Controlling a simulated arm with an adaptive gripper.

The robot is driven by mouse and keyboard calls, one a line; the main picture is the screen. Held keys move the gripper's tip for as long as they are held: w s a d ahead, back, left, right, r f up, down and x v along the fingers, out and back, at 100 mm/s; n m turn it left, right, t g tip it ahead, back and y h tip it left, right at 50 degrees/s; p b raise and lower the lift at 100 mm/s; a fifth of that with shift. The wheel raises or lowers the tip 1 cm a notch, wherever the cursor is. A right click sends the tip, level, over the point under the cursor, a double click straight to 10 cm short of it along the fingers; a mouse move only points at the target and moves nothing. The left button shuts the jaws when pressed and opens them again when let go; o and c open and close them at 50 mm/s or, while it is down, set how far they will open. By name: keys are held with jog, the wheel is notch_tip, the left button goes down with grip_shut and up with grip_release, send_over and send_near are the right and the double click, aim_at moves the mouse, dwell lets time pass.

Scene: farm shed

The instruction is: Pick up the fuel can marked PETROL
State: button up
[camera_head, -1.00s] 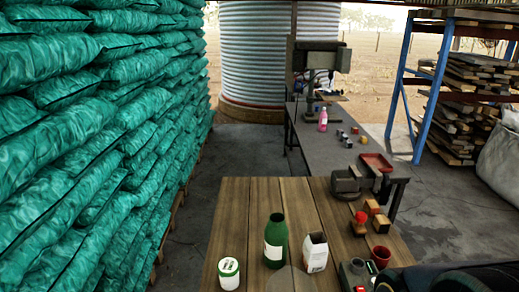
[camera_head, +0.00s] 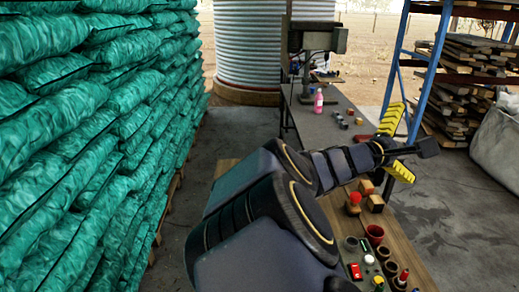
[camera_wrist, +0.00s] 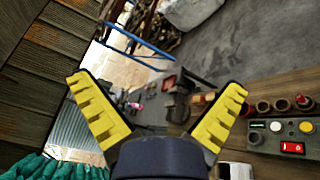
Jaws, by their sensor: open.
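I cannot make out a fuel can, or the word PETROL, in either current view. My gripper (camera_head: 407,142) is open and empty in the head view, raised over the far right part of the wooden table (camera_head: 228,170). Its yellow fingers are spread wide. In the wrist view the same gripper (camera_wrist: 158,84) shows nothing between its fingers except the distant bench and floor. My arm hides much of the wooden table in the head view.
A dark bench (camera_head: 300,125) behind holds a pink bottle (camera_head: 318,101) and small blocks. Red and wooden pieces (camera_head: 353,203), a red cup (camera_head: 374,234) and a button box (camera_wrist: 287,137) stand at the table's right. Green sacks (camera_head: 80,150) wall the left. A blue rack (camera_head: 398,50) stands right.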

jog(key=w+a+f+n+t+y, duration=0.7)
jog(key=w+a+f+n+y, duration=0.1)
jog(key=w+a+f+n, duration=0.7)
jog(key=a+f+n+g+y, duration=0.2)
jog(key=a+f+n+y, duration=0.45)
jog(key=f, duration=0.65)
jog(key=w+f+n+h, duration=0.1)
jog(key=w+f, duration=0.3)
jog(key=f, duration=0.4)
jog(key=shift+a+f, duration=0.2)
jog(key=shift+a, duration=0.05)
jog(key=shift+n, duration=0.25)
jog(key=c, duration=1.1)
jog(key=shift+o, duration=0.2)
